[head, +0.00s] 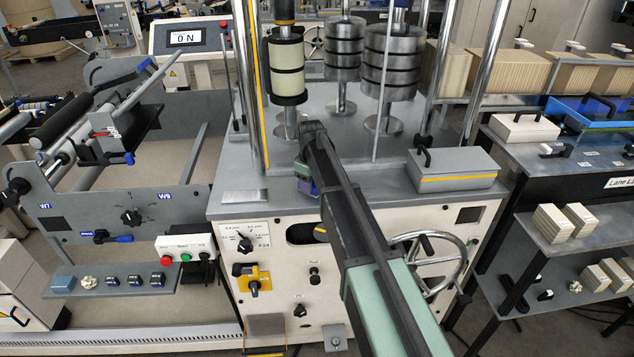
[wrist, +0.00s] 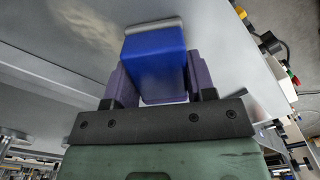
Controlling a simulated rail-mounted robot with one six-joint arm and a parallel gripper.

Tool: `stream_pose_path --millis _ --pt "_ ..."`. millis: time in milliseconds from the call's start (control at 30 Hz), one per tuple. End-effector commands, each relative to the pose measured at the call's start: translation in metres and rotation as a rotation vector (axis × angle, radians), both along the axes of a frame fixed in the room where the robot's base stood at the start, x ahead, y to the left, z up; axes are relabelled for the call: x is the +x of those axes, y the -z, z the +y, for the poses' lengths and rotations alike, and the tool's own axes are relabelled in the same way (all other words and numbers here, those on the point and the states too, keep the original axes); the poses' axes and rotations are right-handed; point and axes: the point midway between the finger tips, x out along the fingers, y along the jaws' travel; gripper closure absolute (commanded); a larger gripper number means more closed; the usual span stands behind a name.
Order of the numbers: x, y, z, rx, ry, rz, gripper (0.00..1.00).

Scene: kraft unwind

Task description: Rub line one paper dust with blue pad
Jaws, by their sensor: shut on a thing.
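The blue pad (wrist: 155,55) is held between the two purple fingers of my gripper (wrist: 158,80), seen in the wrist view. A thin grey layer shows along the pad's far edge. A pale tan dust smear (wrist: 90,25) lies on the grey surface to the left of the pad, apart from it in the picture. The pad is close to this surface; whether it touches cannot be told. In the head view my gripper (head: 306,186) is at the front of the grey machine top, and my arm hides most of the pad and the smear.
Steel columns with a cream roll (head: 288,68) and dark disc stacks (head: 345,48) stand behind my gripper. A grey box with a handle (head: 452,170) sits to the right. A handwheel (head: 430,262) is on the machine's front. A control box (head: 185,250) stands at the left.

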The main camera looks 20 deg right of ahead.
Motion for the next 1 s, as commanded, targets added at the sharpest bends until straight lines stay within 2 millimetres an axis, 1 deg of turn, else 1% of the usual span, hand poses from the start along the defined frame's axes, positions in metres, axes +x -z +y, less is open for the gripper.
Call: stream_pose_path --millis 133,333,433,567,767,900,1000 --pt "0.001 0.000 0.007 0.002 -0.002 -0.001 0.75" --pt "0.005 -0.001 0.028 0.001 -0.003 0.000 0.75" --pt "0.005 -0.001 0.034 0.001 -0.001 0.000 0.75" --pt "0.006 -0.001 0.034 0.001 0.000 0.000 0.75" --pt "0.018 0.001 0.032 0.001 0.000 -0.001 0.75" --pt "0.018 0.001 0.030 0.001 0.000 -0.001 0.75" --pt "0.017 0.000 0.023 0.000 0.001 -0.001 0.75"
